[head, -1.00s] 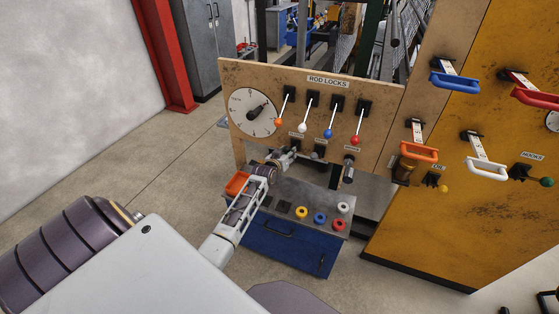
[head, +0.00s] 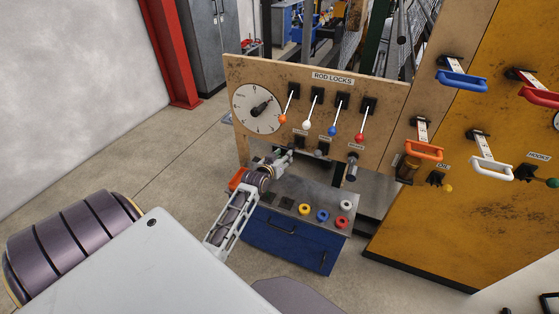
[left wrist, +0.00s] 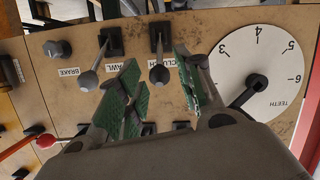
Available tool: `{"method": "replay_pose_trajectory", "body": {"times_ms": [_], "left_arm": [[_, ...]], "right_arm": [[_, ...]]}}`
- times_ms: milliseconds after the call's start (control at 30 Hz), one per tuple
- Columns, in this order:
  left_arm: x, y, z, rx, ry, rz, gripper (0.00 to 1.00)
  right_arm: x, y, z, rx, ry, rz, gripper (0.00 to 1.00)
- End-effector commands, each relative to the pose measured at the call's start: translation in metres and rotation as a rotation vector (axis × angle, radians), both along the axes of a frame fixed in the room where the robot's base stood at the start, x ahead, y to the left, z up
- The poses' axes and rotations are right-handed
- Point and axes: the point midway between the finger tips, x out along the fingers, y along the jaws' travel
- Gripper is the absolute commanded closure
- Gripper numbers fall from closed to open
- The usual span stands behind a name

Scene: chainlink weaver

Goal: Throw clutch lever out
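The clutch lever (left wrist: 159,74) has a grey round knob on a short stem and a black mount, beside the CLUTCH label on the wooden panel. In the left wrist view, which is upside down, its knob shows between the two green-padded fingers of my left gripper (left wrist: 157,58). The fingers are open, with visible space on both sides of the knob. In the head view my left gripper (head: 284,160) is at the panel's lower edge, below the dial, and it hides most of the lever. My right gripper is not in view.
The similar pawl lever (left wrist: 88,79) and the brake knob (left wrist: 58,48) are close by. A teeth dial (head: 256,108) is on the other side. Rod lock levers with coloured knobs, such as the orange one (head: 283,118), are above. A blue cabinet (head: 290,241) with coloured buttons stands below.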

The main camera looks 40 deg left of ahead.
Motion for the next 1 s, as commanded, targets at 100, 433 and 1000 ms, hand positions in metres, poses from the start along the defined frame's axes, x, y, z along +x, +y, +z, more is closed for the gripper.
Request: {"method": "replay_pose_trajectory", "body": {"times_ms": [100, 433, 1000], "left_arm": [[-0.011, -0.002, 0.004, 0.001, -0.001, 0.0, 0.64], [-0.028, -0.005, 0.01, 0.001, -0.002, 0.0, 0.64], [-0.029, -0.005, 0.01, 0.0, -0.002, 0.0, 0.64]], "right_arm": [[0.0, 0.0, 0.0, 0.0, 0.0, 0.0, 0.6], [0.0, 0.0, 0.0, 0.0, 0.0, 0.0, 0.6], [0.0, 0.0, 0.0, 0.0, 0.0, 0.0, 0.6]]}}
